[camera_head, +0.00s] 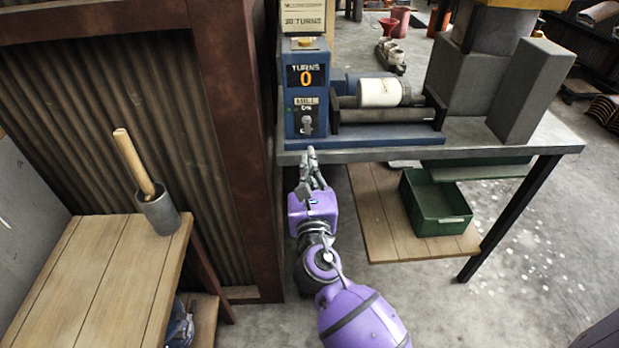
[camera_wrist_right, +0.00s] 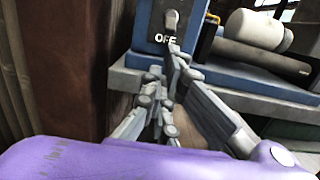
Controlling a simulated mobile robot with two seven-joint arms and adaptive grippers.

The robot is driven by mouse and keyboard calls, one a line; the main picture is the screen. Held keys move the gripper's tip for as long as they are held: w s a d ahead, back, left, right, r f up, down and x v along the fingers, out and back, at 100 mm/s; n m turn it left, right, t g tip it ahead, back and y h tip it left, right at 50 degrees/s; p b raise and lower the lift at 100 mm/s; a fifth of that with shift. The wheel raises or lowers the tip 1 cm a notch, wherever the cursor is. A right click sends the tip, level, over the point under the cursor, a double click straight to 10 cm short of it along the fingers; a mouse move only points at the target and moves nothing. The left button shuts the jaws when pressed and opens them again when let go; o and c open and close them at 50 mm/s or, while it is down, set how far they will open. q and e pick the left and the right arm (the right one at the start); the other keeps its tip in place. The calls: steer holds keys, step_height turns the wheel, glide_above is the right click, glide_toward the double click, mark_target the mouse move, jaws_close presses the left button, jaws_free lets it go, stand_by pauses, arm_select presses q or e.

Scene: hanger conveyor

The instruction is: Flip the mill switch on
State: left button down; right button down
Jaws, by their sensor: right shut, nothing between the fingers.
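The mill switch (camera_head: 307,122) is a small grey toggle on the front of a blue control box (camera_head: 291,77), under the label MILL ON. In the right wrist view the toggle (camera_wrist_right: 171,20) stands above the word OFF, its lever seeming to point up; I cannot tell its setting for sure. My right gripper (camera_head: 311,152) is shut and empty, just below and in front of the box, with its fingertips close under the switch. In the right wrist view its fingers (camera_wrist_right: 172,50) reach up toward the OFF label. My left gripper is not in view.
The box stands on a grey bench (camera_head: 480,143) beside rollers and a white cylinder (camera_head: 380,92). Its display reads TURNS 0. A rusty brown post (camera_head: 232,130) stands close left of my arm. A green bin (camera_head: 435,204) sits on the lower wooden shelf.

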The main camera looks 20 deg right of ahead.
mark_target(307, 129)
steer(key=shift+x, duration=1.6)
